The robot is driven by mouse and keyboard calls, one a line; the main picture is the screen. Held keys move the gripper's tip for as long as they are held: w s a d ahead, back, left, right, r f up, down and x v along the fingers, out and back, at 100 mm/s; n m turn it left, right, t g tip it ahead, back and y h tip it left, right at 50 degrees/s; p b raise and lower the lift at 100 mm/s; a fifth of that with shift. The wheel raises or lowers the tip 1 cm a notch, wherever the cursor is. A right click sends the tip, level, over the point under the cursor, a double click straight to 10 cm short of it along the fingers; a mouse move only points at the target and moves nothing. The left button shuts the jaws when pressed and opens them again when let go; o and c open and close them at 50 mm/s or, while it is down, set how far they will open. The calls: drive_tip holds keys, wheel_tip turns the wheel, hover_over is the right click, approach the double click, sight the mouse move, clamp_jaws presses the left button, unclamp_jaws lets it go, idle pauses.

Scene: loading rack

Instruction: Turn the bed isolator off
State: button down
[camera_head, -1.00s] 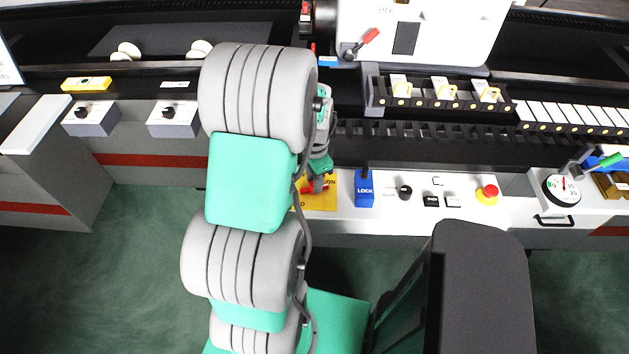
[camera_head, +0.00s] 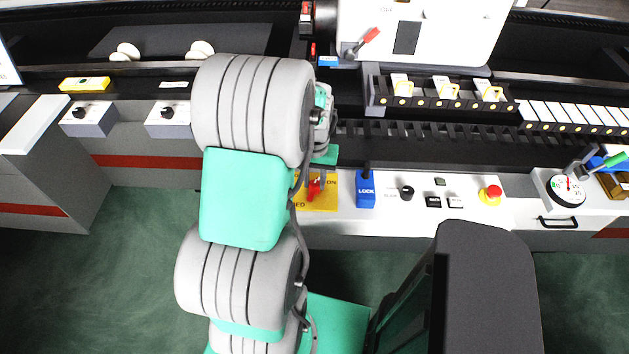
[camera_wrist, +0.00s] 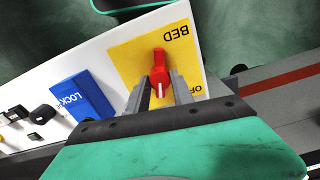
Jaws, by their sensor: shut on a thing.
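The bed isolator is a red handle (camera_head: 314,188) on a yellow plate (camera_head: 325,203), set in the white front panel. In the wrist view the red handle (camera_wrist: 159,62) stands over the yellow plate (camera_wrist: 130,58), with "BED" upside down beside it and part of an "OF" label near the right finger. My gripper (camera_wrist: 161,88) is shut on the red handle, one grey finger on each side. In the head view my arm covers the left of the plate, and my gripper (camera_head: 318,180) is partly hidden.
A blue LOCK block (camera_head: 365,190) stands just right of the yellow plate. Further right are a black knob (camera_head: 406,193), small buttons and a red emergency button (camera_head: 491,195). A dark toothed rail (camera_head: 420,130) runs behind the panel.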

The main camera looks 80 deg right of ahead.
sight(315, 183)
drive_tip(key=shift+n, duration=1.6)
drive_tip(key=c, duration=1.1)
unclamp_jaws()
wheel_tip(315, 183, up, 8)
drive_tip(key=shift+f+b, duration=0.1)
drive_tip(key=shift+b, duration=0.55)
